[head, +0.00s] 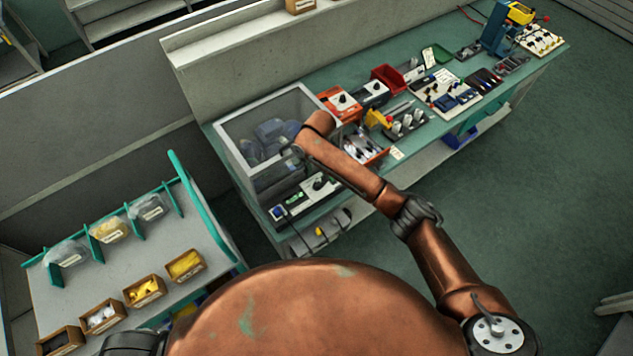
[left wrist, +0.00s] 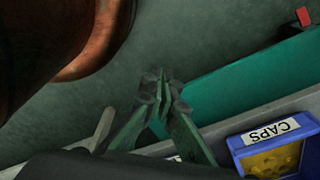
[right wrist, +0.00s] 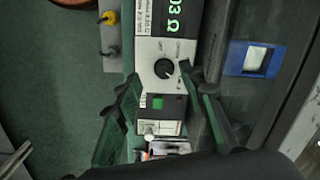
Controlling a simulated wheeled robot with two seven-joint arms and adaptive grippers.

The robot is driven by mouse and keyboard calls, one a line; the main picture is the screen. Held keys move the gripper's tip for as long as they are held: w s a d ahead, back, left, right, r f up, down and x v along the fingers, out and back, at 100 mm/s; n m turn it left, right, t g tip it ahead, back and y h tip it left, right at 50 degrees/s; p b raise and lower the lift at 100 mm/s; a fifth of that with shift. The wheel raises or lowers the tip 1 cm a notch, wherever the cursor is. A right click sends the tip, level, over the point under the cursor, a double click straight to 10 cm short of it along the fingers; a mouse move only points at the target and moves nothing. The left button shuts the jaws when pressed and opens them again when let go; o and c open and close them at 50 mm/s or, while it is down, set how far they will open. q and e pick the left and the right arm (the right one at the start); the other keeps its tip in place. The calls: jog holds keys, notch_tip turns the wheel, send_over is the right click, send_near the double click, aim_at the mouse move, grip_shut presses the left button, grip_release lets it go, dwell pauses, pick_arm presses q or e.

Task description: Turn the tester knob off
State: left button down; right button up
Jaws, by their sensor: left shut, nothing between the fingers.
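The tester (head: 292,207) stands at the near left end of the bench, in front of a clear-walled enclosure. In the right wrist view its green display (right wrist: 172,20) is lit and reads "03 Ω", cut off at the top. Below it is the round black knob (right wrist: 163,68); its setting is too small to read. My right gripper (right wrist: 160,80) is open and empty above the tester, its fingers on either side of the knob and apart from it. In the head view its fingertips are hidden. My left gripper (left wrist: 163,82) is shut and empty above the floor beside a green-edged surface.
The clear enclosure (head: 236,150) rises beside the tester. Several instruments and a red bin (head: 388,77) stand farther along the bench. A green-framed rack (head: 205,225) with bins is at the left. A blue CAPS bin (left wrist: 235,150) lies near my left gripper.

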aim_at(317, 184)
jog(key=shift+w+d+r+m, duration=0.15)
jog(key=shift+w+r+m, duration=0.25)
jog(key=shift+w+r, duration=0.25)
notch_tip(317, 184, down, 8)
jog(key=shift+r, duration=0.2)
grip_shut()
